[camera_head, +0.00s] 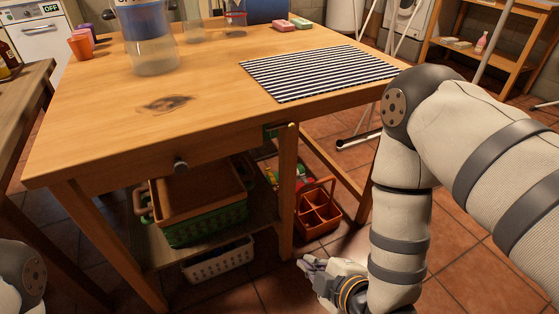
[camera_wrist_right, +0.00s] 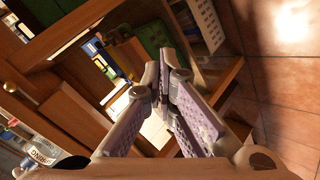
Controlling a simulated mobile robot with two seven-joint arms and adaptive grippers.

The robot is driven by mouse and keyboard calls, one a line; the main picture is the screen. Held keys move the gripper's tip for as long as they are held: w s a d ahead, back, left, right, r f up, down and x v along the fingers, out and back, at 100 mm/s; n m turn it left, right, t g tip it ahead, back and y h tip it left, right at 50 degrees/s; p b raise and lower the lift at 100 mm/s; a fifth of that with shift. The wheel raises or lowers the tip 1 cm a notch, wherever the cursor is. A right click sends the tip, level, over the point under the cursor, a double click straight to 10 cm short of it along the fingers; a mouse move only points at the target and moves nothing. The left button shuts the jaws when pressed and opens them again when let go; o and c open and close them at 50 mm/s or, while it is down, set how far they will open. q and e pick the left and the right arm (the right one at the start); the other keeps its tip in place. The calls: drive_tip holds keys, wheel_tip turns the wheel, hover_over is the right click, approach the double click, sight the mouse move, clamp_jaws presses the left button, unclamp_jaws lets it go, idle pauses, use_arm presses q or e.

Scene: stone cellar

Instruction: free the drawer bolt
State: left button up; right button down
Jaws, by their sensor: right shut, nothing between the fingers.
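The wooden table's drawer (camera_head: 190,150) has a dark round knob (camera_head: 181,165) and looks closed. A small green and brass fitting, which looks like the bolt (camera_head: 279,130), sits at the drawer's right end by the table leg; its exact position is too small to tell. My right gripper (camera_head: 312,268) is low beside the foot of that leg, well below the fitting and apart from it. In the right wrist view its fingers (camera_wrist_right: 163,65) are together and empty. A brass-coloured rod (camera_wrist_right: 20,91) shows at the left there. My left gripper is out of the picture.
Under the table are a green crate (camera_head: 205,225), a white basket (camera_head: 218,260) and a red-brown caddy (camera_head: 317,212). A striped mat (camera_head: 315,73), a clear water container (camera_head: 152,55) and cups stand on top. The tiled floor in front is mostly clear.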

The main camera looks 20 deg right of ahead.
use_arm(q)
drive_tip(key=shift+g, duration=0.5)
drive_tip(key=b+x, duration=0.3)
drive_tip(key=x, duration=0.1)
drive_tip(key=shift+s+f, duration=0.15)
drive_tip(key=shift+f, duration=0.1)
use_arm(e)
drive_tip(key=w+a+r+n+t, duration=0.2)
drive_tip(key=w+r+n+t, duration=0.5)
drive_tip(key=w+r, duration=0.5)
drive_tip(key=shift+w+r+n+t, duration=0.25)
drive_tip(key=shift+r+n+t, duration=0.15)
drive_tip(key=shift+r+t, duration=0.3)
drive_tip(key=b, duration=0.1)
approach(259, 133)
drive_tip(key=w, duration=0.4)
drive_tip(key=shift+w+a+r, duration=0.1)
drive_tip(key=shift+a, duration=0.05)
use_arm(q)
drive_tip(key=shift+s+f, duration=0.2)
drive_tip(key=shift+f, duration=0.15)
use_arm(e)
drive_tip(key=d, duration=0.2)
drive_tip(key=w+d, duration=0.1)
drive_tip(key=shift+w+d+r, duration=0.1)
drive_tip(key=shift+d+r, duration=0.2)
drive_tip(key=shift+r, duration=0.1)
